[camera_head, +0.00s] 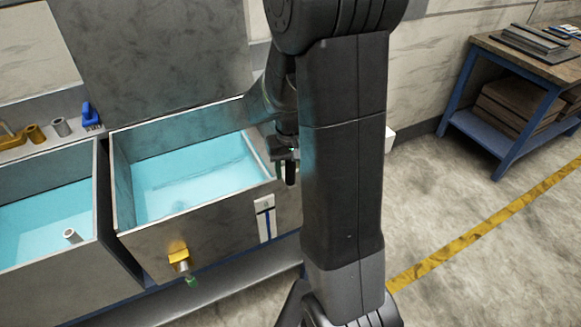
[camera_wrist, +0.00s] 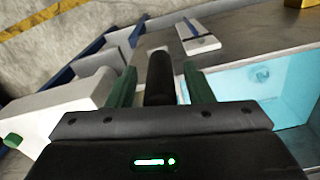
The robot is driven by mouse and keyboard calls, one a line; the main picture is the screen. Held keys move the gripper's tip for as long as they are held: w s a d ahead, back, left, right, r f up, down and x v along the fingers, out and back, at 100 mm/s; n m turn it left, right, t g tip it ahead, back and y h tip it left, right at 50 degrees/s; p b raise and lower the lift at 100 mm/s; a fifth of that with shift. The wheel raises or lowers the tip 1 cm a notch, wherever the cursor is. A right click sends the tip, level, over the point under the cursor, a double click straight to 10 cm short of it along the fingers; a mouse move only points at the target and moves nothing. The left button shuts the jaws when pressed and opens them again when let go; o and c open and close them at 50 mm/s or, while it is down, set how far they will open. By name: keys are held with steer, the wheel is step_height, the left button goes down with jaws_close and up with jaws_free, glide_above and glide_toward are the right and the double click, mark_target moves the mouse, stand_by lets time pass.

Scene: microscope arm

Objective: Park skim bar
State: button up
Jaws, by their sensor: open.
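My gripper (camera_wrist: 160,88) is open, with its two green fingers on either side of an upright-looking black handle (camera_wrist: 160,78). A gap shows between the handle and each finger, so it is not clamped. In the head view my gripper (camera_head: 284,158) is by the right wall of the right tank (camera_head: 205,228), partly hidden by my arm. A thin pale bar (camera_head: 257,153) runs along the inner right side of that tank; it may be the skim bar. I cannot tell whether the black handle belongs to it.
Blue-green liquid (camera_head: 185,178) fills both tanks. A yellow valve (camera_head: 178,254) and a white plate (camera_head: 265,218) stick out on the tank front. A white housing (camera_wrist: 75,115) is close left of my fingers. A blue-legged workbench (camera_head: 500,100) stands right; the floor between is clear.

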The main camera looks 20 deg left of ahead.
steer(key=shift+c, duration=0.2)
jaws_close()
steer(key=s+a, duration=0.9)
steer(key=s, duration=0.2)
steer(key=s+a, duration=0.9)
steer(key=s, duration=0.2)
steer(key=s+a, duration=1)
steer(key=s, duration=0.1)
steer(key=shift+a+r, duration=0.1)
steer(key=shift+r, duration=0.05)
steer(key=shift+o, duration=0.2)
jaws_free()
steer(key=shift+s+a, duration=0.1)
steer(key=shift+a, duration=0.05)
